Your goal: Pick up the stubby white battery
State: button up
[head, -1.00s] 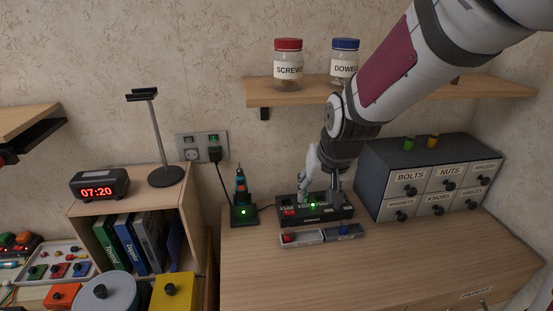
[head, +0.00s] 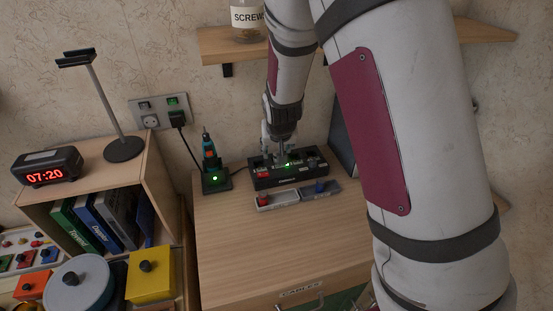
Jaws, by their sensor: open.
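My gripper (head: 282,152) is open and points down at the black battery charger (head: 290,181) on the wooden cabinet top. Its fingertips are at or just above the charger's slots; I cannot tell whether they touch anything. A green light shows on the charger between the fingers. Small pale and red shapes show in the slots, but I cannot make out the stubby white battery for certain. In front of the charger lies a grey two-part tray (head: 298,202), with a red battery (head: 264,198) in its left part and a blue one (head: 319,187) in its right part.
A screwdriver in its charging stand (head: 214,178) is left of the charger, with a cable to the wall socket (head: 150,115). A shelf with a screws jar (head: 247,22) is above. The front cabinet top (head: 270,245) is clear. My arm hides the right side.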

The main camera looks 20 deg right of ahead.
jog(key=shift+d+x, duration=0.2)
jog(key=shift+x, duration=2.65)
jog(key=shift+w+r, duration=0.15)
jog(key=shift+c, duration=0.4)
grip_shut()
